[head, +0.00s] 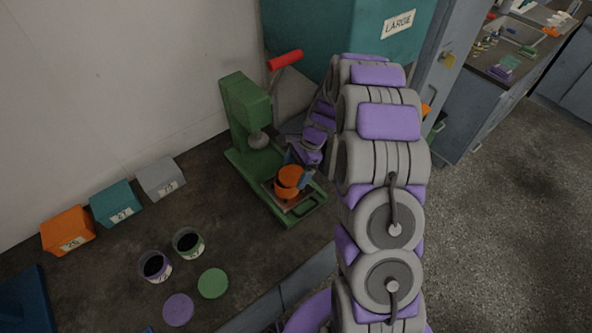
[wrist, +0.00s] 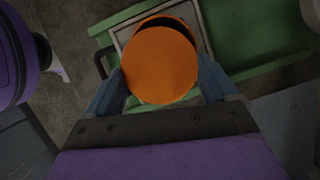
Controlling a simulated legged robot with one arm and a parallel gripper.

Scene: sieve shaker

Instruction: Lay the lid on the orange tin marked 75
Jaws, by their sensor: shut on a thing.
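In the wrist view my gripper (wrist: 160,85) is shut on a round orange lid (wrist: 158,66), a blue finger at each side. Behind it the orange tin (wrist: 192,35) partly shows, with a dark crescent of its opening past the lid's far edge. The lid is offset from the tin towards my gripper. In the head view the lid (head: 291,176) is over the tin (head: 285,192) and looks tilted. I cannot tell whether they touch. The number on the tin cannot be read. My gripper (head: 300,178) is at the tin's right side.
The tin stands on the base plate of a green press (head: 247,110) with a red-handled lever (head: 285,59). To the left are two open dark-filled tins (head: 188,241), a purple lid (head: 178,309), a green lid (head: 213,283) and orange, teal and grey labelled boxes (head: 115,203).

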